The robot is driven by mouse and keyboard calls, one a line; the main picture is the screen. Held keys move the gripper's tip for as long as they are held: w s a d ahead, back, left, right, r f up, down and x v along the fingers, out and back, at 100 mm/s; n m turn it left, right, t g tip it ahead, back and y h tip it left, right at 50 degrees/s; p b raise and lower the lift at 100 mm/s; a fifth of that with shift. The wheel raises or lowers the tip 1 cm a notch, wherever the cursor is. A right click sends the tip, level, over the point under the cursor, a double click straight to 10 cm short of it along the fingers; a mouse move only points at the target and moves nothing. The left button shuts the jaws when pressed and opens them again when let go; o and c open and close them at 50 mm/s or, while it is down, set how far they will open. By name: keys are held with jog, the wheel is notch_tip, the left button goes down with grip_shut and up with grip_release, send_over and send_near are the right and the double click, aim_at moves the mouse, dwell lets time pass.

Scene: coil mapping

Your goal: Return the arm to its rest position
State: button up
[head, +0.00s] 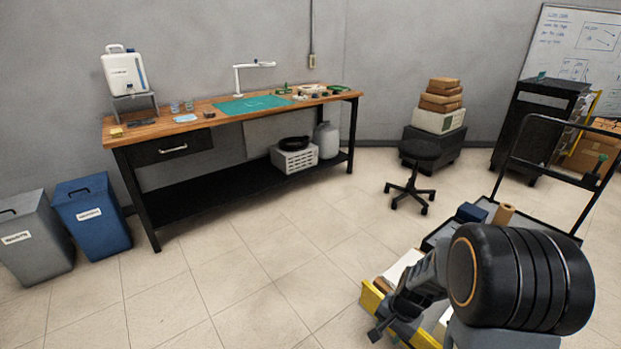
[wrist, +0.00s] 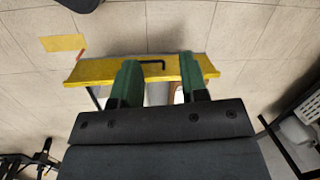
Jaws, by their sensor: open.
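My arm (head: 520,280) fills the lower right of the head view, with its end hanging over a yellow-sided container (head: 372,301). In the wrist view my gripper (wrist: 160,70) shows two green fingers spread well apart, with nothing held between them. The yellow wall (wrist: 230,73) of the container, with a black handle bar on it, runs across behind the fingertips. I cannot tell how close the fingers are to that wall. My arm hides much of the container.
A dark cart (head: 470,228) with a tall push handle stands just beyond my arm. A stool (head: 410,190) is behind it. A wooden-topped workbench (head: 215,128) and blue bin (head: 92,212) stand at left. The tiled floor in the middle is clear.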

jog(key=s+a+r+n+t+p, duration=0.1)
jog(key=s+r+n+p, duration=0.1)
jog(key=r, duration=0.8)
jog(key=s+a+r+n+t+h+p, duration=0.1)
jog(key=s+r+n+p, duration=0.2)
jog(key=r, duration=0.8)
jog(key=s+a+r+n+t+h+p, duration=0.1)
jog(key=s+r+n+p, duration=0.1)
jog(key=r+p, duration=0.4)
notch_tip(320, 180, up, 5)
jog(key=shift+s+a+r+n+t, duration=0.15)
jog(key=shift+a+n+t, duration=0.2)
jog(key=shift+n, duration=0.35)
jog(key=shift+d, duration=0.1)
